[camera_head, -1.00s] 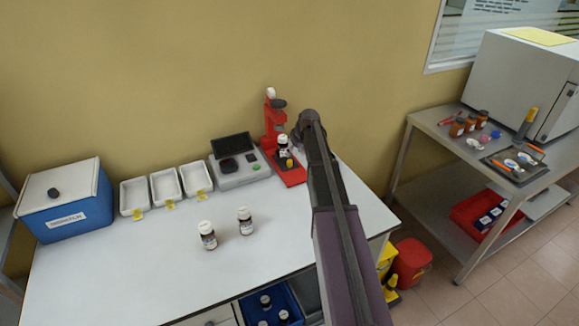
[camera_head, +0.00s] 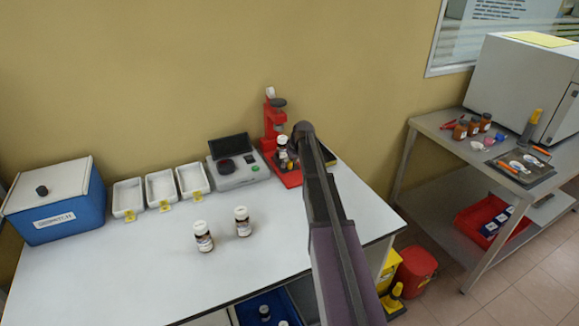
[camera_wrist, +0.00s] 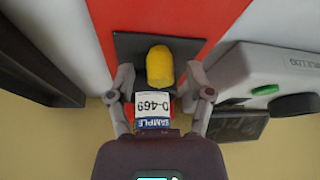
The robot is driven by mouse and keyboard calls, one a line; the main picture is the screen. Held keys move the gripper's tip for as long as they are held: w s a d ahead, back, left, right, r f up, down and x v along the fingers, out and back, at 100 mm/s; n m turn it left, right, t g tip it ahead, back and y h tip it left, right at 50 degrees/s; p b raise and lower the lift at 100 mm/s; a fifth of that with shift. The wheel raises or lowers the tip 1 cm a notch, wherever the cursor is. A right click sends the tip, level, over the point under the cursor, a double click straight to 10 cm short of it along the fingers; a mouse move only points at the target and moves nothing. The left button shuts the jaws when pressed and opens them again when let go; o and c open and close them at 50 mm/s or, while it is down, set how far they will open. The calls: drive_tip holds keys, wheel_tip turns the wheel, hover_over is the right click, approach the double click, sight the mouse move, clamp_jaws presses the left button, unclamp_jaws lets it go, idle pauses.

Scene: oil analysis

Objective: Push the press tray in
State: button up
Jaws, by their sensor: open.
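The red press (camera_head: 274,120) stands at the back of the white table against the wall. Its red base (camera_wrist: 170,22) fills the top of the wrist view. A dark flat tray plate (camera_wrist: 128,45) lies on it, with a rounded yellow piece (camera_wrist: 160,68). A sample bottle (camera_head: 282,143) with a white cap stands at the press; a label reading D-469 (camera_wrist: 153,104) shows in the wrist view. My gripper (camera_wrist: 160,76) is open, one finger on each side of the yellow piece and label. Contact cannot be told. In the head view my arm hides the gripper.
A grey instrument (camera_head: 238,165) stands left of the press and shows at the wrist view's right. White trays (camera_head: 161,188), a blue box (camera_head: 62,215) and two bottles (camera_head: 203,237) stand further left. The table's front middle is clear.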

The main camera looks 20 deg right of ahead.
sight(285, 157)
idle(0.3)
clamp_jaws()
drive_tip(key=shift+w+a, duration=0.1)
drive_tip(key=shift+w, duration=1.85)
unclamp_jaws()
drive_tip(key=shift+w+f, duration=0.1)
